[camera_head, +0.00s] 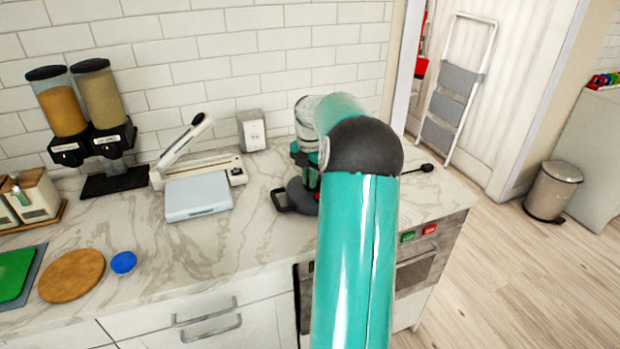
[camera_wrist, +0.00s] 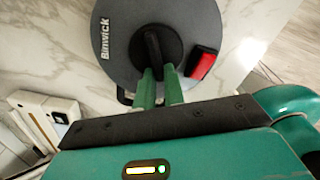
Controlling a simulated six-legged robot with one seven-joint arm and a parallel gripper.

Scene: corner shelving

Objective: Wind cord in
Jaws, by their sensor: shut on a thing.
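The cord reel is a grey round disc marked "Binwick" (camera_wrist: 185,20), seen from above in the wrist view. A black knob or crank (camera_wrist: 152,45) stands at its middle, and a red button (camera_wrist: 203,65) sits right of it. My gripper (camera_wrist: 159,75) has its two green fingers closed on the black knob from above. In the head view the reel (camera_head: 297,200) stands on the counter, partly hidden by my arm. A black plug (camera_head: 426,168) lies on the counter to the right. The cord itself is mostly hidden.
On the marble counter (camera_head: 250,235) stand a white sealing device (camera_head: 200,195), a small grey box (camera_head: 252,130), cereal dispensers (camera_head: 90,115), a round wooden board (camera_head: 71,275) and a blue lid (camera_head: 123,262). A bin (camera_head: 553,190) stands on the floor at right.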

